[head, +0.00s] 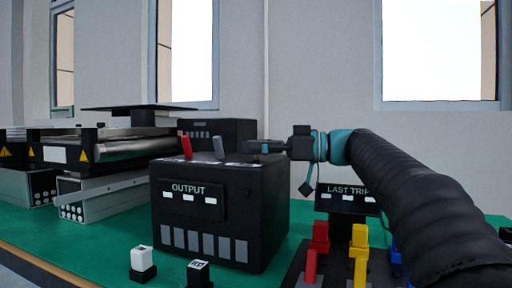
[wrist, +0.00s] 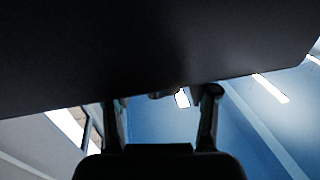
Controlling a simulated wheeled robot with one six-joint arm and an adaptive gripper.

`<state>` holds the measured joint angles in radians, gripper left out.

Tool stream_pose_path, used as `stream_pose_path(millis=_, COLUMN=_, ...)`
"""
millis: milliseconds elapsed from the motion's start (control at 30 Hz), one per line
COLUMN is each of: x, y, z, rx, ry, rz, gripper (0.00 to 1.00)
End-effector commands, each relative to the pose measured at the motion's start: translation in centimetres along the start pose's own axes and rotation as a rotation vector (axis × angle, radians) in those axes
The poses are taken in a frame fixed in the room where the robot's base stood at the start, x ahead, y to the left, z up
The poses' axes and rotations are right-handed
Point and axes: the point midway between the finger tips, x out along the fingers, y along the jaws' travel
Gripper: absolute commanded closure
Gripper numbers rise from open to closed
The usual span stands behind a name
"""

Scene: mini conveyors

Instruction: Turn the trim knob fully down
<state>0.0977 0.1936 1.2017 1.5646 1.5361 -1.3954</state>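A black control box (head: 268,200) marked OUTPUT stands on the green table. A red lever (head: 186,147) and a grey lever (head: 219,147) stand up from its top. My gripper (head: 252,147) reaches in level from the right, at the box's rear right top edge. In the wrist view my gripper (wrist: 162,105) has its two fingers well apart, with their tips at the edge of a large dark surface (wrist: 150,50). A small greyish part (wrist: 163,95) shows between them, untouched as far as I see. I cannot clearly tell which part is the trim knob.
A roller conveyor (head: 135,148) stands at the left.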

Motion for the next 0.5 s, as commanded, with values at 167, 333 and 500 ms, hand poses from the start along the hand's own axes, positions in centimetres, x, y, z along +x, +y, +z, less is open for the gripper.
stream_pose_path(millis=167, x=-0.01, y=0.0, z=0.0, rx=0.0, ry=0.0, rz=0.0, gripper=0.93)
stream_pose_path(millis=333, x=0.0, y=0.02, z=-0.04, rx=0.0, ry=0.0, rz=-0.007, gripper=0.97)
stream_pose_path(millis=500, x=0.05, y=0.17, z=-0.23, rx=0.002, ry=0.0, rz=-0.092, gripper=0.97)
